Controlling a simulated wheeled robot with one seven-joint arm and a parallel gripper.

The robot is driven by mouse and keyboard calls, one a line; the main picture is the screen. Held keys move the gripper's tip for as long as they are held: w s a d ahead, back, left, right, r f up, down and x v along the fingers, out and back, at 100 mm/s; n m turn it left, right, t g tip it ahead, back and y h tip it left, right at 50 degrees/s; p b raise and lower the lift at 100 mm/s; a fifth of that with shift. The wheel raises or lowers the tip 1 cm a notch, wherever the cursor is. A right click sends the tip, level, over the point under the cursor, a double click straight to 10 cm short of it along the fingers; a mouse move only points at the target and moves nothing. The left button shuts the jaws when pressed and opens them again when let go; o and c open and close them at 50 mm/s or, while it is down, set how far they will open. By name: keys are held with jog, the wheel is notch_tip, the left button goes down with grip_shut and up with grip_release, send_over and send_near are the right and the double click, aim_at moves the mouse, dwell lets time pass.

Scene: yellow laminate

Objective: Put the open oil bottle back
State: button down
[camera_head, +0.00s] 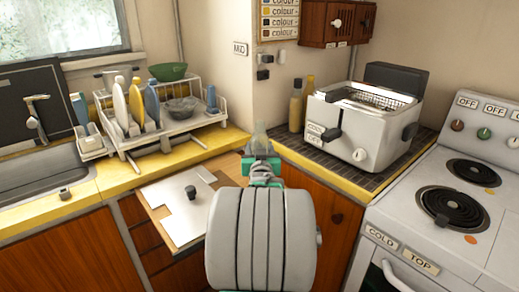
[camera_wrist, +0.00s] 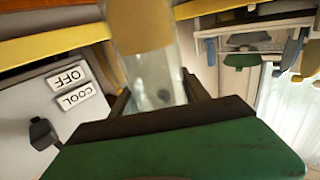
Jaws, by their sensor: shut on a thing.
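My gripper (camera_head: 262,163) is shut on a clear glass bottle (camera_head: 260,138), which stands up above the gripper in front of the counter corner. In the wrist view the bottle (camera_wrist: 155,75) is between the two dark fingers (camera_wrist: 158,98), with a tan-yellow band above its clear part. The far end of the bottle is cut off by the frame there. I cannot make out its opening. It appears to be held in the air, apart from the counter. Two yellowish bottles (camera_head: 297,106) stand on the counter left of the deep fryer.
The white fryer (camera_head: 362,125) sits on the dark tiled counter (camera_head: 385,168), beside the stove (camera_head: 465,190). A loaded dish rack (camera_head: 165,130) stands at left by the sink (camera_head: 40,175). A pulled-out board (camera_head: 165,205) juts below the yellow counter edge.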

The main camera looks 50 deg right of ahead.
jog(key=shift+f+b, duration=0.1)
jog(key=shift+b, duration=0.25)
dwell(0.3)
jog(key=shift+f+b, duration=0.3)
jog(key=shift+b, duration=0.05)
jog(key=shift+f, duration=0.2)
jog(key=c, duration=1.2)
grip_release()
jog(key=shift+c, duration=0.2)
jog(key=o, duration=0.4)
jog(key=shift+c, duration=0.2)
jog(key=shift+o, duration=0.4)
